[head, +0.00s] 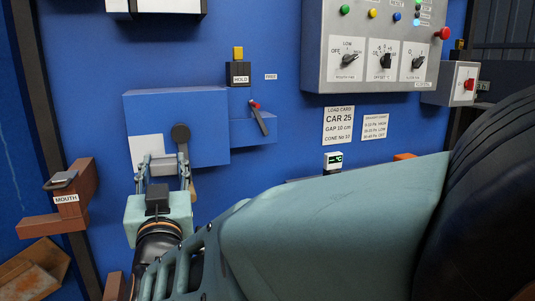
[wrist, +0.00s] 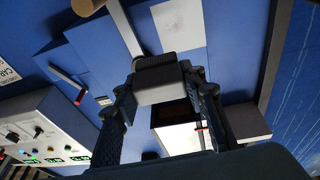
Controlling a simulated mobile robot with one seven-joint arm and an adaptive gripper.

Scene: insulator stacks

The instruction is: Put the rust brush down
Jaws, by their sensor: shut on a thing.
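My gripper (head: 163,168) is raised in front of the blue box on the blue wall, at the left of the head view. In the wrist view my gripper (wrist: 160,92) has a finger on each side of a pale grey block with a dark, ribbed upper side. This block, seemingly the rust brush (wrist: 165,90), is held between the fingers. In the head view only a small pale part shows between the fingers, and its bristles cannot be made out. I cannot tell whether it touches the blue box behind it.
A blue box (head: 185,108) with a dark round-ended lever (head: 180,134) is behind my gripper. A brown bracket marked MOUTH (head: 68,205) stands at left. A grey control panel (head: 375,60) is at upper right. A rusty box (head: 35,270) sits at lower left.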

